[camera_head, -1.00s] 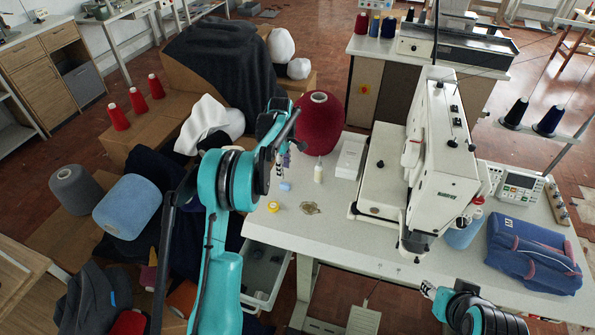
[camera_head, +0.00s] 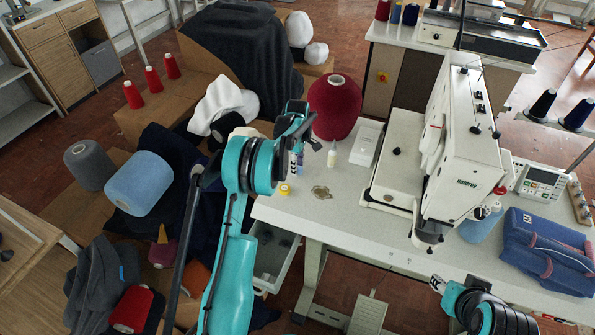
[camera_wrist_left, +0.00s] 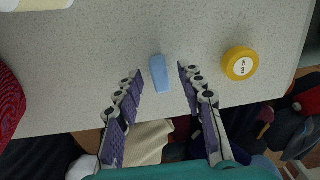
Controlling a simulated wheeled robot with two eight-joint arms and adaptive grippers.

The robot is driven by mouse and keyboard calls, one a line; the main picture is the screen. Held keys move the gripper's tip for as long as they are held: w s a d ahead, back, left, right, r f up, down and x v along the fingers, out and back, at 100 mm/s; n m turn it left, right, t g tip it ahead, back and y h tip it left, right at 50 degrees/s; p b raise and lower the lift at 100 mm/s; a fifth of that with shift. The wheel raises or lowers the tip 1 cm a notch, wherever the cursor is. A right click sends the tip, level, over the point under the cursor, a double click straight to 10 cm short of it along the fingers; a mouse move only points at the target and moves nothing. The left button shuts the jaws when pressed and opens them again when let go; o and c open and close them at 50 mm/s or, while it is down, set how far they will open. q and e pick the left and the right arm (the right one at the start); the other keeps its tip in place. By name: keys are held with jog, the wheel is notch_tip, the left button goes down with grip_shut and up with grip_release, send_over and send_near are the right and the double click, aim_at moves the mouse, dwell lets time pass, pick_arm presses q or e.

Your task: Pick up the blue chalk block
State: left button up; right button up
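The small light-blue chalk block (camera_wrist_left: 160,72) lies flat on the speckled white table in the left wrist view. My left gripper (camera_wrist_left: 161,80) is open, with one purple-padded finger on each side of the block and gaps between. It is not holding the block. In the head view my left gripper (camera_head: 298,158) is over the table's left corner and largely hides the chalk. My right gripper (camera_head: 437,284) is in front of the table's near edge; its fingers are too small to read.
A dark red yarn cone (camera_head: 335,108), a small bottle (camera_head: 332,155) and a white box (camera_head: 366,146) stand nearby. The sewing machine (camera_head: 462,165) stands farther right.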

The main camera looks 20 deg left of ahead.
pick_arm(q)
grip_shut()
